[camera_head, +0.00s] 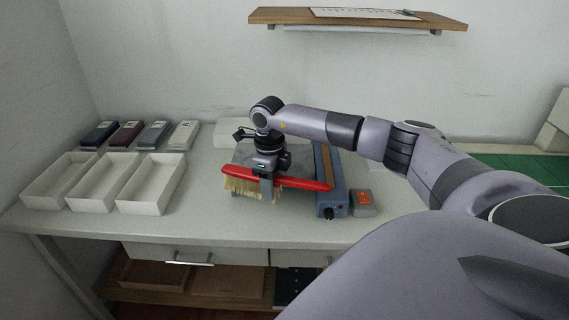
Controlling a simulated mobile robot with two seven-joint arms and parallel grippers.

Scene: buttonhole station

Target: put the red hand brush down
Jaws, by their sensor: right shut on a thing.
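The red hand brush (303,184) has a long red handle and pale yellow bristles (241,187) facing down at its left end. My right gripper (266,183) is shut on the brush near the bristle end, its fingers pointing down. The brush lies level across the picture, over the front part of a grey machine or plate on the table (230,227). I cannot tell whether the bristles touch what is below. My left gripper is not in view.
A blue-grey bar device (326,209) and a small box with an orange button (364,197) are right of the brush. A green mat (525,166) lies far right; a shelf (272,17) hangs above.

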